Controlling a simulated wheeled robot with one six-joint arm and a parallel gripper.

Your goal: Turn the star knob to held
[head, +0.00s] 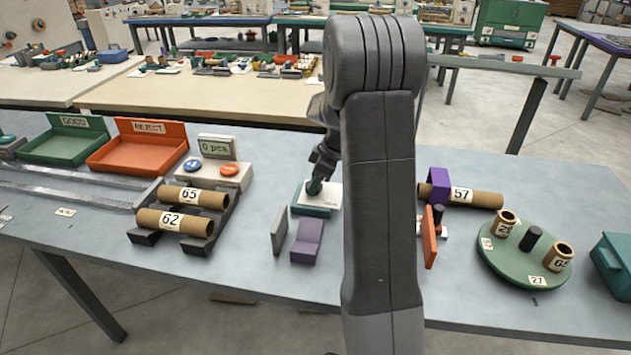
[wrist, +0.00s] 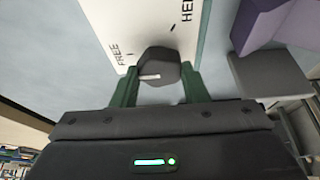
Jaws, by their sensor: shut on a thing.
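The star knob (wrist: 158,70) is dark grey with a short white pointer line, seen close up in the wrist view. It stands on a white plate (wrist: 115,20) lettered FREE and HELD. The pointer lies nearer the FREE side than the HELD side. My gripper (wrist: 157,82) is shut on the knob, one green finger on each side.
Purple and grey blocks (head: 306,240) stand just in front of the plate. A rack with cardboard tubes (head: 190,197) is to the left. An orange part (head: 430,237) and a green turntable (head: 508,262) are to the right. My arm covers the middle of the table.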

